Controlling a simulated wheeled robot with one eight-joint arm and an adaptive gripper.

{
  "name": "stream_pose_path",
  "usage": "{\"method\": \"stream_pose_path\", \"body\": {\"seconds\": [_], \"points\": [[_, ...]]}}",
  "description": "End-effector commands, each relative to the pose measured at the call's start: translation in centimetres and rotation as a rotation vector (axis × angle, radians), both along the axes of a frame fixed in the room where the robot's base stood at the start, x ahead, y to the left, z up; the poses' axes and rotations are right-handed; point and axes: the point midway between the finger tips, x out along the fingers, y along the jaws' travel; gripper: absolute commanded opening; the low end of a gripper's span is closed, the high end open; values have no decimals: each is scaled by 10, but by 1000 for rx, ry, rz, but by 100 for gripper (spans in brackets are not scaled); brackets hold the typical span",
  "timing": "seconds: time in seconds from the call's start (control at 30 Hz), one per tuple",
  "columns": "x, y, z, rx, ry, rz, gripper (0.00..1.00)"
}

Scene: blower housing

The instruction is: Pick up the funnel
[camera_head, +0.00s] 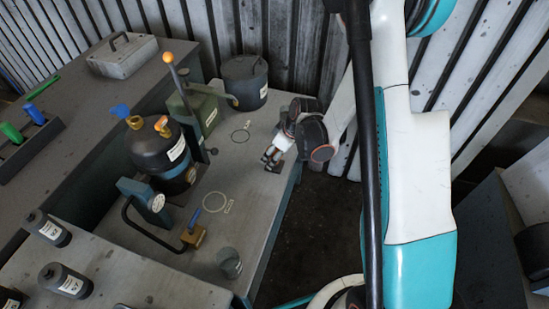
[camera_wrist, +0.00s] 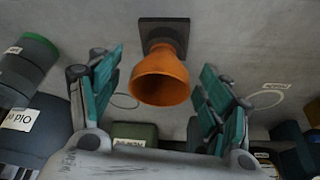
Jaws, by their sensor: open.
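The orange funnel (camera_wrist: 160,80) shows in the wrist view, its wide mouth towards the camera and its narrow end at a dark square base (camera_wrist: 164,30) on the grey surface. My gripper (camera_wrist: 160,85) is open, with one teal-padded finger on each side of the funnel. Gaps show between both fingers and the funnel, so neither appears to touch it. In the head view my gripper (camera_head: 271,160) is over the right end of the grey bench (camera_head: 243,190). I cannot make out the funnel there; the gripper may hide it.
A small grey cup (camera_head: 229,263) stands near the front. A corrugated wall (camera_head: 285,35) rises behind. The bench between cup and gripper is mostly clear.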

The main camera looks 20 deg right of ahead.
Motion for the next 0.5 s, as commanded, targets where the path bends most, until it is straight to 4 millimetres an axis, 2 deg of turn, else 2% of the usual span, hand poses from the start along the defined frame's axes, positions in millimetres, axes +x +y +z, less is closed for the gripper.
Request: {"method": "stream_pose_path", "body": {"seconds": [0.23, 0.4, 0.5], "points": [[1, 1, -2, 0, 0, 0, 69], [1, 1, -2, 0, 0, 0, 34], [1, 1, -2, 0, 0, 0, 34]]}}
